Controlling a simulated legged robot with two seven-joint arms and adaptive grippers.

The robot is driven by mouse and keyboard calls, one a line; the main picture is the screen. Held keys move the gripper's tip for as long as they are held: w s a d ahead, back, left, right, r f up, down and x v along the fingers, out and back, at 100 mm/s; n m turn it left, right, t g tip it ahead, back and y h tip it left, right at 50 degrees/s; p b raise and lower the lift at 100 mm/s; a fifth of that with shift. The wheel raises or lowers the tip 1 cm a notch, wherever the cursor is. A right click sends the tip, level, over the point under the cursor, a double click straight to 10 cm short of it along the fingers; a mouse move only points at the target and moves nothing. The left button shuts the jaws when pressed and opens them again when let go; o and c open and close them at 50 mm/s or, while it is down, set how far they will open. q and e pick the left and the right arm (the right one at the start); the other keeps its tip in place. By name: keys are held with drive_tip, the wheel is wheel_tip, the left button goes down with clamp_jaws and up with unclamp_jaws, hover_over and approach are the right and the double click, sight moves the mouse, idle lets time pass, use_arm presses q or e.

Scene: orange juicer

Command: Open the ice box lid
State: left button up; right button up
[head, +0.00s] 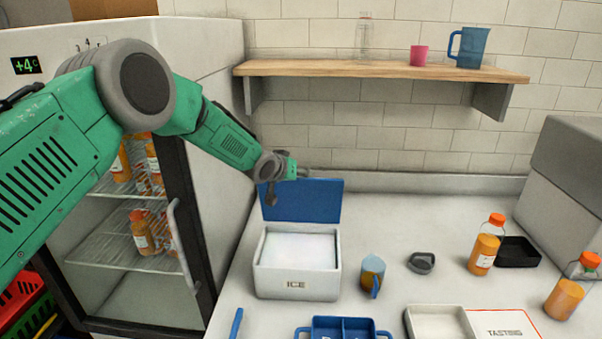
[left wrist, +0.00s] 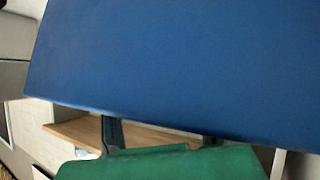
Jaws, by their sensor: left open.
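The white ice box (head: 296,284), marked ICE, stands on the counter with a pale surface showing inside its open top. Its blue lid (head: 312,203) stands raised, roughly upright at the back edge of the box. My left gripper (head: 283,187) is open at the lid's upper left, with one dark finger in front of the lid's left part. Whether it touches the lid I cannot tell. In the left wrist view the blue lid (left wrist: 180,65) fills most of the picture, close to the camera. My right gripper is not in view.
A blue divided tray (head: 345,321) lies in front. A wooden shelf (head: 380,70) hangs above; the fridge (head: 214,130) stands left. Bare counter lies behind the mug.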

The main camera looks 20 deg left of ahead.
use_arm(q)
drive_tip(key=s+a+r+p, duration=0.2)
drive_tip(key=r, duration=0.5)
drive_tip(key=s+a+r+p, duration=0.2)
drive_tip(key=a+r, duration=0.1)
drive_tip(key=r, duration=0.3)
drive_tip(key=shift+s+r+p, duration=0.15)
drive_tip(key=shift+r+p, duration=0.25)
idle(0.6)
idle(0.4)
drive_tip(key=v, duration=1.1)
drive_tip(key=shift+s+a, duration=0.15)
drive_tip(key=shift+s, duration=0.2)
drive_tip(key=shift+r, duration=0.15)
